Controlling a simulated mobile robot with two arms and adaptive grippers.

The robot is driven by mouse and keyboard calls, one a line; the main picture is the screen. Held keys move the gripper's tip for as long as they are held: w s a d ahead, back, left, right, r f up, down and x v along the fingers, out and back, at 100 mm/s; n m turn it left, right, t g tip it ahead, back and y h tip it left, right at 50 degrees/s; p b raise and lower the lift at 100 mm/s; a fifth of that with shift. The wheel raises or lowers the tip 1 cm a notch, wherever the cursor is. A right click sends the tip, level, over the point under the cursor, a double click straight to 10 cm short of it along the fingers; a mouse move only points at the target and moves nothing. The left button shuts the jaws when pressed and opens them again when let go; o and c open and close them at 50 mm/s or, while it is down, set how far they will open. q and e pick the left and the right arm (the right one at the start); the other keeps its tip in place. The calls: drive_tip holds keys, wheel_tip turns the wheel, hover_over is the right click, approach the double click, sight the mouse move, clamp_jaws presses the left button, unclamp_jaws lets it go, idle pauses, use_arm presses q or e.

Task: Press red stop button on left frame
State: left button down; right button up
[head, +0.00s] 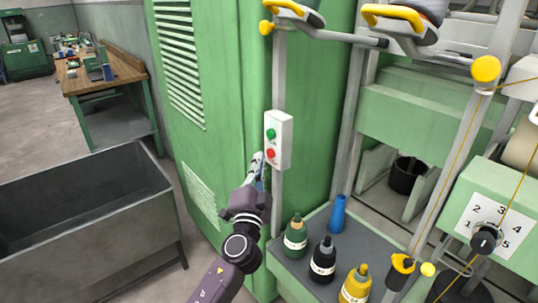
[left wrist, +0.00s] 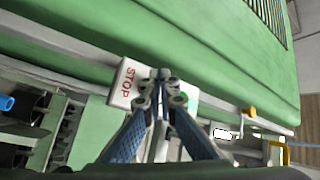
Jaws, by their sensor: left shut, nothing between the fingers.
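A white button box (head: 280,140) is fixed to a grey post on the green frame. It carries a green button (head: 271,134) above a red stop button (head: 270,153). My left gripper (head: 257,158) is shut and empty, with its tips close beside the lower left of the box near the red button. In the left wrist view the shut fingertips (left wrist: 160,74) lie in front of the box (left wrist: 127,82), which bears the word STOP. The fingers hide the red button there. I cannot tell whether the tips touch it. My right gripper does not show.
Yellow-handled arms (head: 295,11) stick out above.

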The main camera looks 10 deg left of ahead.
use_arm(q)
drive_tip(key=shift+w, duration=0.15)
drive_tip(key=shift+w+d+b, duration=0.2)
drive_tip(key=shift+d+b, duration=0.05)
drive_tip(key=shift+b, duration=0.1)
drive_tip(key=shift+w+d+b, duration=0.3)
drive_tip(key=shift+w+b, duration=0.05)
drive_tip(key=shift+w, duration=0.05)
idle(0.9)
drive_tip(key=shift+s+a, duration=0.1)
idle(0.3)
drive_tip(key=shift+s+a, duration=0.45)
drive_tip(key=shift+s, duration=0.2)
drive_tip(key=shift+s+a+p, duration=0.35)
drive_tip(key=shift+s+a, duration=0.4)
drive_tip(key=shift+s, duration=0.25)
drive_tip(key=shift+s+a+p, duration=0.3)
drive_tip(key=shift+s+a, duration=0.45)
drive_tip(key=shift+s, duration=0.2)
